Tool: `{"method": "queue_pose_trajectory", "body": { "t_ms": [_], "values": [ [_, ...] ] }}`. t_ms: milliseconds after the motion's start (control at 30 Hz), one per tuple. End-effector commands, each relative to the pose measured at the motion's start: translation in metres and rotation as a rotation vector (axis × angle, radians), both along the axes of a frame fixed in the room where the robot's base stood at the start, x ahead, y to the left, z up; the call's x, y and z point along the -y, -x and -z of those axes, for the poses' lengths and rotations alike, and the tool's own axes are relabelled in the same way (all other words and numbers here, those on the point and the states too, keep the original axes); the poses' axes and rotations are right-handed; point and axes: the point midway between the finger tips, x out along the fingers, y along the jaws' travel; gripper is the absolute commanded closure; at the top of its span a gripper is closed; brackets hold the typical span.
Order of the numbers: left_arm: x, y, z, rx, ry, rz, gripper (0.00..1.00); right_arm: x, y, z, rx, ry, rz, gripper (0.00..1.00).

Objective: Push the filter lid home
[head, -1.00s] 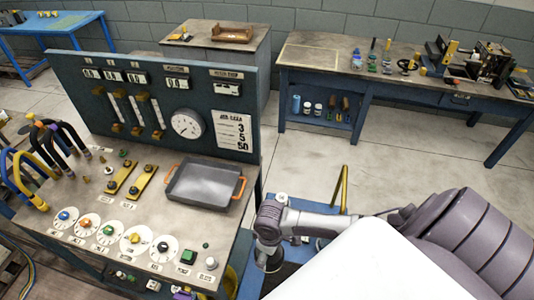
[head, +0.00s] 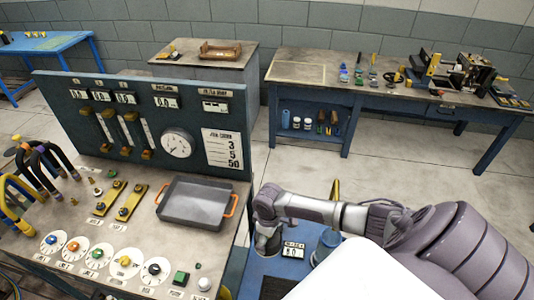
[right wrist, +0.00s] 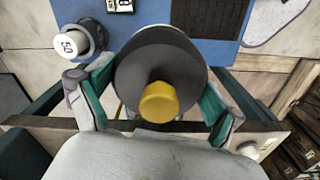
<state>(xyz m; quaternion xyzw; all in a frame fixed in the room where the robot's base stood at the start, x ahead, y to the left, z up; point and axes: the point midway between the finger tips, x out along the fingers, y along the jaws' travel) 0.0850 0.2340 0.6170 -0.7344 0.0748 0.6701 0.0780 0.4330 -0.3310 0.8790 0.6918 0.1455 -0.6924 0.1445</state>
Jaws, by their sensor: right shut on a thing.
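In the right wrist view my right gripper (right wrist: 158,95) has its two green-padded fingers on either side of a dark round lid-like part (right wrist: 140,70) with a yellow hexagonal knob (right wrist: 160,102). It is shut on this part, taken to be the filter lid. In the head view the right gripper (head: 267,240) points down over the blue stand (head: 262,275), right of the control panel. The gripper hides the part there, and I cannot tell whether the lid is seated. My left gripper is not in view.
A grey tray with orange handles (head: 195,204) lies on the console left of the gripper. A cluttered workbench (head: 350,75) stands behind. Open floor (head: 395,160) lies between.

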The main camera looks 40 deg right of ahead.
Motion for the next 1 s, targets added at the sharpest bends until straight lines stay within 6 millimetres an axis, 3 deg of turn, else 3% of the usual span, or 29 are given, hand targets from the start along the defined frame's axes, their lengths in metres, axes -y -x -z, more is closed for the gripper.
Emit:
{"method": "queue_pose_trajectory", "body": {
  "t_ms": [67, 1000],
  "values": [
    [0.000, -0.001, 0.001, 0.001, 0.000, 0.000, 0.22, 0.007, -0.007, -0.001, 0.003, 0.001, 0.003, 0.52],
    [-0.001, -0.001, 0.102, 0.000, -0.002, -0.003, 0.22, 0.083, -0.076, 0.004, 0.005, 0.001, 0.003, 0.52]
  ]
}}
